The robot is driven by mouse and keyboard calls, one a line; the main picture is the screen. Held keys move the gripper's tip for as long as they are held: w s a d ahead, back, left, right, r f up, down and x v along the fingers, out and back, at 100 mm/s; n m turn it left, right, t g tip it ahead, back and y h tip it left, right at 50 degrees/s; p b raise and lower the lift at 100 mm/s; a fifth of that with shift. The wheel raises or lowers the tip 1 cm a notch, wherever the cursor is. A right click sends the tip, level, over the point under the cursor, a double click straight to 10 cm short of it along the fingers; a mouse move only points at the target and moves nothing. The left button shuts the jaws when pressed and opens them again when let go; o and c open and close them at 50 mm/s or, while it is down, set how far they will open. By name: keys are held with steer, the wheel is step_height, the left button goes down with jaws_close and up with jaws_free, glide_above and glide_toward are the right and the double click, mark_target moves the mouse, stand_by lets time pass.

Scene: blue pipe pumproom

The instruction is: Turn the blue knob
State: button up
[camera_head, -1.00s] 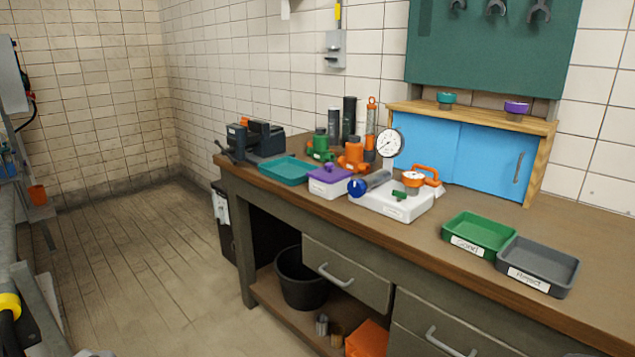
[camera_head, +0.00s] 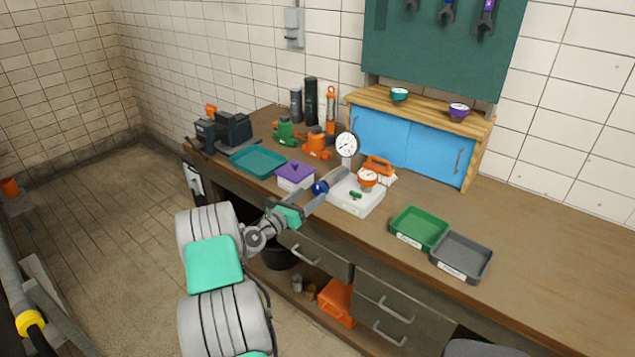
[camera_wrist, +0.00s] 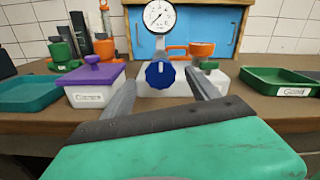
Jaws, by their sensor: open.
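The blue knob (camera_head: 320,187) faces the front at the left end of a white base block (camera_head: 357,199) on the workbench. In the wrist view the round, lobed blue knob (camera_wrist: 160,74) shows below a pressure gauge (camera_wrist: 159,16). My gripper (camera_head: 326,184) reaches in from the front left at the knob's height. It is open, with its two grey fingers (camera_wrist: 161,80) apart and the knob seen between them. I cannot tell whether either finger touches the knob. A gauge (camera_head: 346,146) with a white dial stands above the block.
A purple-lidded box (camera_head: 295,176) stands close left of the knob, with a teal tray (camera_head: 258,162) beyond. Orange fittings (camera_head: 377,166) stand at the block's back right. Green (camera_head: 419,229) and grey trays (camera_head: 461,257) lie to the right. The bench's right side is bare.

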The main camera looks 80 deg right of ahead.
mark_target(317, 190)
steer(key=x, duration=0.5)
steer(key=shift+s+d+p, duration=0.1)
steer(key=shift+p, duration=0.3)
steer(key=c, duration=1.4)
